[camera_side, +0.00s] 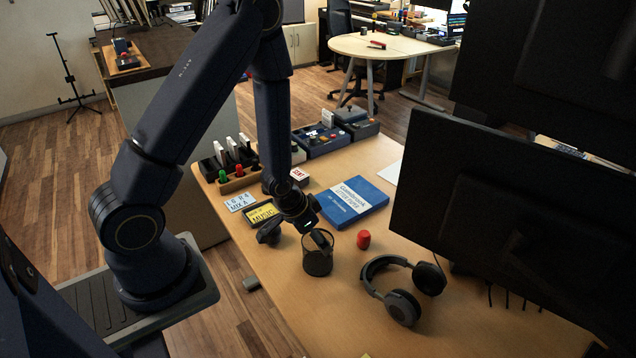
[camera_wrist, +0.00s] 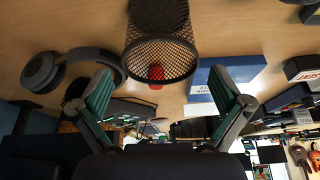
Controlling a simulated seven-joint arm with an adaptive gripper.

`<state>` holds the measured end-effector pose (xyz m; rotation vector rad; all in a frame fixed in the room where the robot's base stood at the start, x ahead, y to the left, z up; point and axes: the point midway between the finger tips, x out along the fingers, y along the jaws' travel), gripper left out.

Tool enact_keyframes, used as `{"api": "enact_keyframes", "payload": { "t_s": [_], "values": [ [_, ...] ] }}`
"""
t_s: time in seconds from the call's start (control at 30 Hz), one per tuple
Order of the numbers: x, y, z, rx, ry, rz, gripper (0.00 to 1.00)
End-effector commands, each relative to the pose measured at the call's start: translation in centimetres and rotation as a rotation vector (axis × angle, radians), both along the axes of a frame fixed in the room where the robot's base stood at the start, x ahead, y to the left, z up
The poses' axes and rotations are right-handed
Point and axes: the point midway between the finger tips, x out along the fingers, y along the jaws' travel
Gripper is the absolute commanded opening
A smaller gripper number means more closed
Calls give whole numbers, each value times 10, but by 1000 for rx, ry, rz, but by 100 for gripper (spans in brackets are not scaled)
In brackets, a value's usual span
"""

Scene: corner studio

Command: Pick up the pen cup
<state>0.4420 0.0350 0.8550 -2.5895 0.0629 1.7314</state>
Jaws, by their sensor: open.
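The pen cup (camera_side: 317,262) is a dark mesh cylinder standing upright on the wooden desk. It also shows in the wrist view (camera_wrist: 178,52), at the top centre, where no pens can be made out in it. My gripper (camera_side: 294,235) is just above and to the left of the cup in the side view, one finger overlapping its rim. In the wrist view my gripper (camera_wrist: 163,85) has its two fingers spread wide, one on each side of the cup's line. Nothing is held between them. Whether a finger touches the cup cannot be told.
A red object (camera_side: 363,239) stands right of the cup. Headphones (camera_side: 402,290) lie at the lower right, near a large black monitor (camera_side: 500,225). A blue book (camera_side: 352,203) lies behind the cup, and a yellow-labelled box (camera_side: 263,213) left of it. Desk in front is clear.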

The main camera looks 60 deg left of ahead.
Motion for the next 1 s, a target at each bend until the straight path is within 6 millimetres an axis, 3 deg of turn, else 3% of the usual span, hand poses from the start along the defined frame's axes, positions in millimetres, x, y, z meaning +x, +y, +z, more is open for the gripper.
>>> {"api": "enact_keyframes", "payload": {
  "t_s": [0.3, 0.63, 1.0],
  "values": [
    [17, -1, -42, 1, 2, 0, 100],
    [21, -1, -49, 1, 0, 0, 100],
    [21, -1, -49, 1, -1, 0, 61]
  ]
}}
